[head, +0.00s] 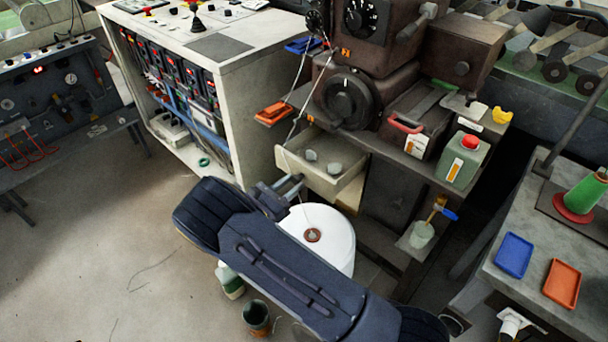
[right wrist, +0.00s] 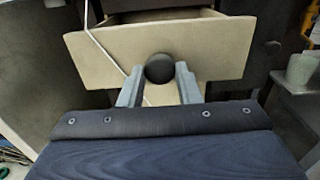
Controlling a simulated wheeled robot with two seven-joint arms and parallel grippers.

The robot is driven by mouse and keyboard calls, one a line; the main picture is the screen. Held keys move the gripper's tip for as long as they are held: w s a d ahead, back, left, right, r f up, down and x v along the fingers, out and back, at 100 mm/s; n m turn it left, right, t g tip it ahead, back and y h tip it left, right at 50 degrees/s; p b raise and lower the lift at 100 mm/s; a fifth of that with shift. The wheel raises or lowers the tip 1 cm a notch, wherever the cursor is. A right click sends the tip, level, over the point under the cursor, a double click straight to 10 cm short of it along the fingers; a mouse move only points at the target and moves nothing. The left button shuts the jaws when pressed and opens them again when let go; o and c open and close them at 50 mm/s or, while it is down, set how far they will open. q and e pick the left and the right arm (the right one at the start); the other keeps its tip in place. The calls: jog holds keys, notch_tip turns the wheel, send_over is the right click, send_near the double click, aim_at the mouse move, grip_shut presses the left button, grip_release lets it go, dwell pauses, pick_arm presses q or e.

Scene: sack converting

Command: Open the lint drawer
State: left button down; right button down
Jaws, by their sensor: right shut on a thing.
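The lint drawer (head: 308,178) is a beige box under the dark brown machine. It stands pulled out, and its inside shows with two small grey lumps in it. My right gripper (head: 292,186) is at the drawer's front. In the right wrist view the drawer front (right wrist: 215,55) fills the upper middle, with a round dark knob (right wrist: 159,69) on it. The two grey fingers of my right gripper (right wrist: 158,84) are shut on this knob, one on each side. My left gripper is in neither view.
A white round drum (head: 335,235) stands below the drawer, partly behind my right arm. A white cabinet (head: 243,110) is on the left. A thin pale cord (head: 298,75) hangs past the drawer. A bench with blue (head: 513,255) and orange trays (head: 562,284) is at right.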

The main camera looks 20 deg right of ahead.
jog(key=shift+v, duration=1.7)
jog(key=c, duration=1.1)
grip_release()
jog(key=shift+o, duration=0.2)
jog(key=v, duration=0.7)
jog(key=shift+s+a+b, duration=0.2)
jog(key=shift+a+b, duration=0.15)
